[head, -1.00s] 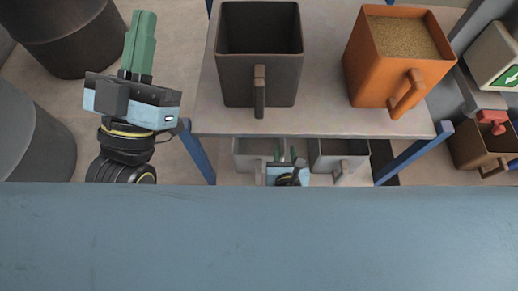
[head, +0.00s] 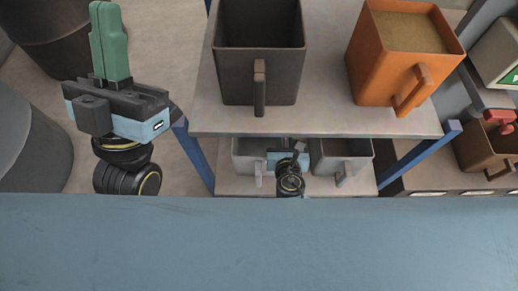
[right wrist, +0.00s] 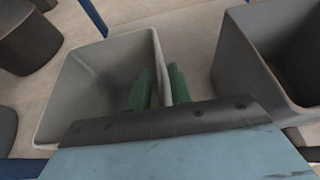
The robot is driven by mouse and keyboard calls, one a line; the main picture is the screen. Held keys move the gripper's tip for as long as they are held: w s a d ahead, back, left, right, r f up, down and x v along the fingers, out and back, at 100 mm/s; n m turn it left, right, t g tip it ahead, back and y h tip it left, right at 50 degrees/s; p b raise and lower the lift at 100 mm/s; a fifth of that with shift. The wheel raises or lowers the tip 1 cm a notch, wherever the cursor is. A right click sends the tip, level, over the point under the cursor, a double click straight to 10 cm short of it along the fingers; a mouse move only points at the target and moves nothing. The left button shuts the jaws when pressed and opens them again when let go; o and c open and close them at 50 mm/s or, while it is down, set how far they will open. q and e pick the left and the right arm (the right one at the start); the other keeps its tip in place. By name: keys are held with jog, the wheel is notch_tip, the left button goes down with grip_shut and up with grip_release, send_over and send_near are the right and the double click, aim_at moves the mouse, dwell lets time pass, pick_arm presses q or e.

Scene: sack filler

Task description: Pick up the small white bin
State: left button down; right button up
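The small white bin (head: 246,161) stands on the lower shelf at the left in the head view, partly hidden by the upper shelf. In the right wrist view the pale bin (right wrist: 85,62) looks empty. My right gripper (head: 286,158) is low at the shelf, and its fingertips are hidden in the head view. In the right wrist view its green fingers (right wrist: 160,80) are apart, with the bin's right wall between them, one finger inside and one outside. My left gripper (head: 110,40) is empty, its fingers together, pointing up left of the shelf.
A grey bin (head: 343,160) stands on the lower shelf to the right, close to my right gripper. The upper shelf (head: 330,120) holds a dark bin (head: 240,85) and an orange bin of grain (head: 385,75). A brown bin (head: 480,155) is at far right.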

grip_shut()
dwell(1.2)
